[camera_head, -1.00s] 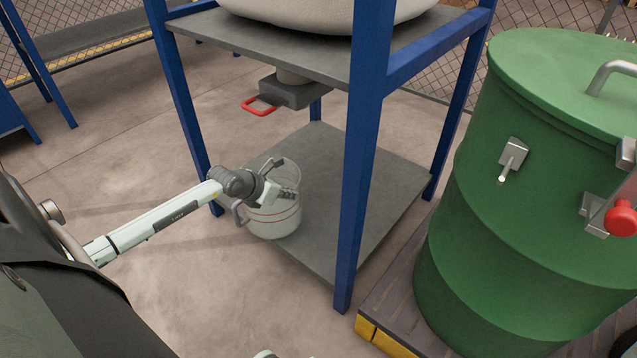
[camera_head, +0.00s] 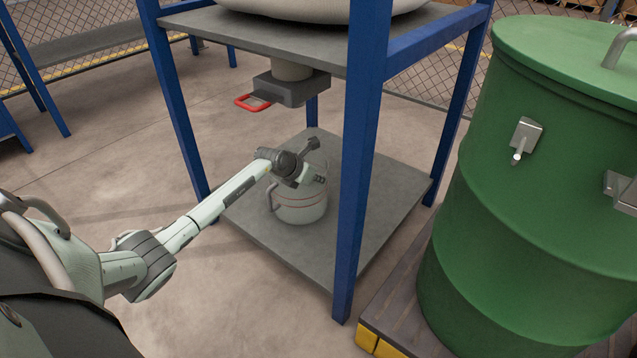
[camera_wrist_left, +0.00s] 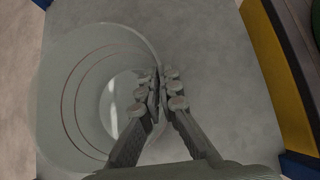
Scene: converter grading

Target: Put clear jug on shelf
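The clear jug (camera_head: 300,205), with thin red lines around it and a side handle, is upright over the lower grey shelf (camera_head: 385,215) of the blue frame. I cannot tell whether its base touches the shelf. My left gripper (camera_head: 316,163) reaches in at the jug's rim. In the left wrist view the fingers (camera_wrist_left: 161,92) are closed on the wall of the jug (camera_wrist_left: 72,105), one inside and one outside. The jug's open top shows there. My right gripper is not in view.
A blue post (camera_head: 357,165) stands just right of the jug. A valve with a red handle (camera_head: 253,102) hangs above under the upper plate (camera_head: 300,38). A large green drum (camera_head: 520,220) stands on a pallet at right. The shelf's right part is bare.

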